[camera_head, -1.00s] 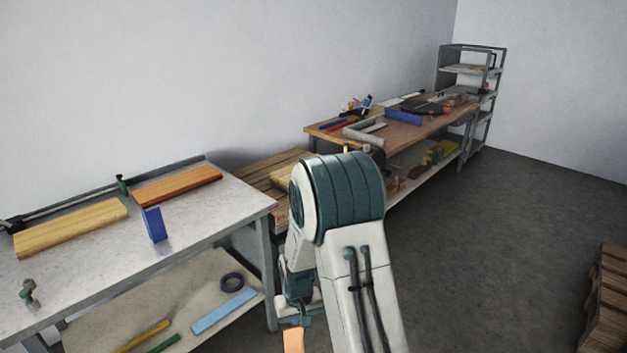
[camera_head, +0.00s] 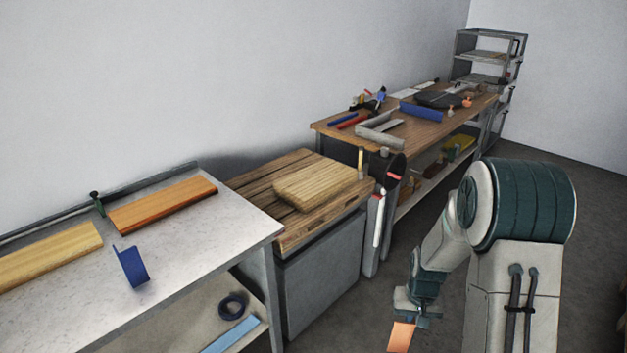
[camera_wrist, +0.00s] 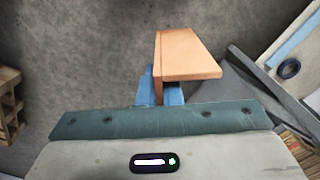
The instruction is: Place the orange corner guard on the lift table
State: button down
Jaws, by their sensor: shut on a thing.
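My gripper (camera_head: 408,316) is shut on the orange corner guard (camera_head: 401,337). It is held over the floor, low in the head view. In the wrist view the corner guard (camera_wrist: 190,52) shows two faces meeting at an edge, between the blue fingers (camera_wrist: 161,90); its lower part there is hidden by the gripper. A grey block with a slatted wooden top (camera_head: 248,190) stands between two benches, left of my gripper. A beige slab (camera_head: 314,183) lies on it. I cannot tell for sure whether this block is the lift table.
A pale bench (camera_head: 185,238) at left carries wooden boards and a blue angled piece (camera_head: 131,266). A wooden bench (camera_head: 440,128) with several tools stands at the back, a grey rack (camera_head: 490,55) behind it. The floor (camera_head: 350,325) around my gripper is clear.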

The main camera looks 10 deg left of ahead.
aim_at(296, 217)
jog(key=u, duration=0.15)
jog(key=i, duration=0.6)
jog(key=u, duration=0.95)
jog(key=i, duration=1.35)
jog(key=u, duration=0.1)
